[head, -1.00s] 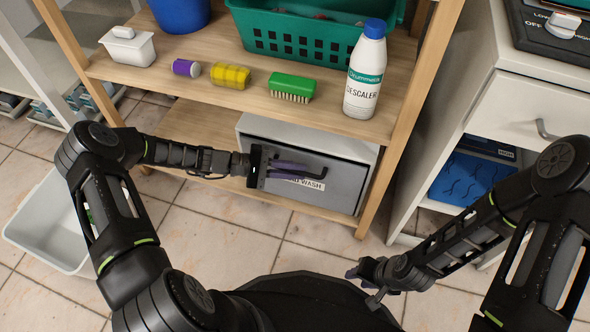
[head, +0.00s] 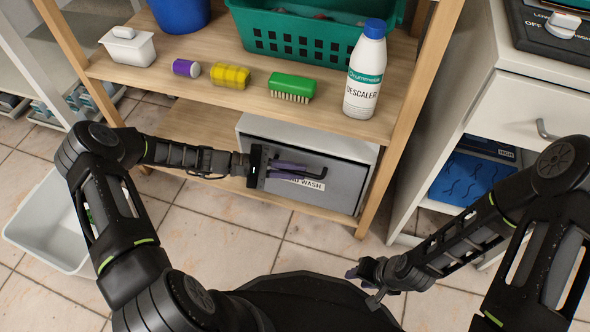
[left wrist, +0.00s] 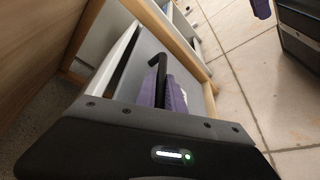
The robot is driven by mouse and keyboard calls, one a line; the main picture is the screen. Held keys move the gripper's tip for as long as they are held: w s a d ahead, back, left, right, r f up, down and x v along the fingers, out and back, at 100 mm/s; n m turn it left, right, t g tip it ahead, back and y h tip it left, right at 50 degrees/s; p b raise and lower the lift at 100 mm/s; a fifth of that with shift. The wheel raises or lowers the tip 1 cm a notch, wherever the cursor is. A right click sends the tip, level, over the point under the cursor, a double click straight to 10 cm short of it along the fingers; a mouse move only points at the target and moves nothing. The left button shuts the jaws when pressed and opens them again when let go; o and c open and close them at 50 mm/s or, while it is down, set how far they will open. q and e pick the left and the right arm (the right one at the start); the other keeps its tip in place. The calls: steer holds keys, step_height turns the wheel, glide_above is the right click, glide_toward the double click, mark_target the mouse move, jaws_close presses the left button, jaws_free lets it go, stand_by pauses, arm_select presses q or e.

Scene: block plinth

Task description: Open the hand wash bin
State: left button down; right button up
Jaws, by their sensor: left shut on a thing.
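The hand wash bin (head: 345,190) is a white box with a grey front, on the lowest shelf of the wooden rack. Its label is partly covered, with "WASH" readable. A black bar handle (head: 318,177) stands out from the front and also shows in the left wrist view (left wrist: 128,62). My left gripper (head: 290,170) is in front of the bin, its purple fingers shut on the handle.
A white cabinet (head: 505,105) stands at right. A pale tub (head: 45,225) is on the floor at left. Tiled floor before the bin is clear.

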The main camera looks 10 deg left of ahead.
arm_select(q)
steer(key=shift+s, duration=0.1)
arm_select(e)
steer(key=shift+r, duration=0.1)
